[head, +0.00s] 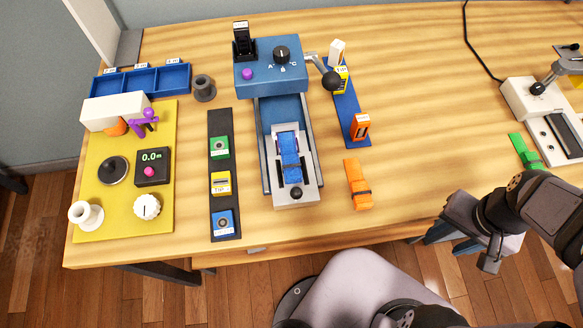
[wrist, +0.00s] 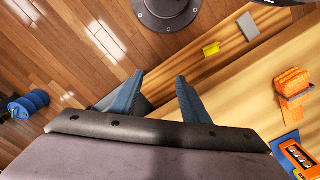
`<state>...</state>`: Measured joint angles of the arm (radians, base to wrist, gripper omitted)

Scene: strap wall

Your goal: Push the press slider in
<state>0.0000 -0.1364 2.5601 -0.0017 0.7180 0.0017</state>
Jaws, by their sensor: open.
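The press (head: 270,62) is a blue housing with a black-knobbed lever at the back middle of the table. Its slider (head: 309,180) is a light grey carriage on rails in front of the housing, drawn out towards the table's front edge. A folded blue strap (head: 290,157) lies in the slider, and a black knob (head: 296,193) sits at its front end. My gripper (head: 462,238) is at the table's front edge, well right of the slider and apart from it. In the wrist view its two blue fingers (wrist: 158,82) are apart with nothing between them. The slider is not identifiable there.
An orange strap (head: 358,185) lies just right of the slider; it also shows in the wrist view (wrist: 292,84). A blue strip (head: 347,110) with upright pieces stands behind it. A black rack (head: 221,160) and yellow mat (head: 120,215) lie left. Table between orange strap and gripper is clear.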

